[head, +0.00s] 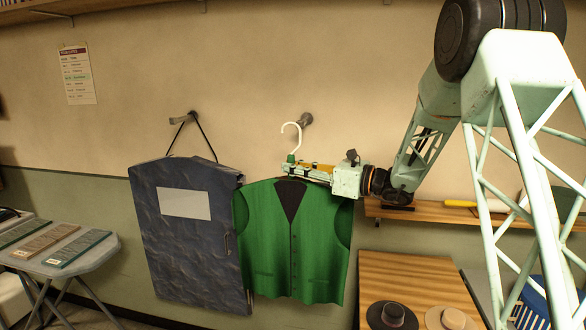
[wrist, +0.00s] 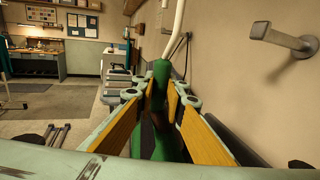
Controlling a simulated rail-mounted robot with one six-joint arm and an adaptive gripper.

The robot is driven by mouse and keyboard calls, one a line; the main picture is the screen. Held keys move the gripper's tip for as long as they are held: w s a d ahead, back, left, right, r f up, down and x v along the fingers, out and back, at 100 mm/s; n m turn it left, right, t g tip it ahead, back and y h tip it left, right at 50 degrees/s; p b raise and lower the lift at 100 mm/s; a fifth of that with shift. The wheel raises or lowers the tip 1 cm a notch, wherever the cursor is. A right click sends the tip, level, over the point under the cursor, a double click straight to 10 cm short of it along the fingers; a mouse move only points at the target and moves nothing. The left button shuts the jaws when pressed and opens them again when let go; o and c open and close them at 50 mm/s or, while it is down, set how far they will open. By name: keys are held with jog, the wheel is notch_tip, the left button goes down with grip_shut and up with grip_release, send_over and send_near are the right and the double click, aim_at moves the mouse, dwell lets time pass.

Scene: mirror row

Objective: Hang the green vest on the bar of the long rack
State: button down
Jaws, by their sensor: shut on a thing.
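The green vest (head: 265,255) hangs from a hanger with a white hook (head: 298,135) in the head view, upright in front of the wall. My gripper (head: 291,170) comes in from the right and is shut on the green neck of the hanger, just below the hook. In the wrist view the green neck (wrist: 161,75) stands between my gripper's fingers (wrist: 160,95), with the white hook (wrist: 179,20) rising above. The hook's top is outside the wrist view. I cannot make out the long rack's bar in either view.
A wall peg (head: 306,120) is close behind the hook. A navy garment bag (head: 180,245) hangs left of the vest, partly overlapped by it. A wooden shelf (head: 440,212) and a table (head: 400,270) with hats are right. A folding table (head: 85,270) with boards is left.

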jog(key=s+a+b, duration=0.1)
jog(key=s+b, duration=0.1)
jog(key=s, duration=0.6)
jog(key=shift+s+a+b, duration=0.15)
jog(key=shift+s+b, duration=0.2)
dwell(0.8)
jog(key=shift+a+r, duration=0.1)
jog(key=shift+r, duration=0.05)
dwell(0.9)
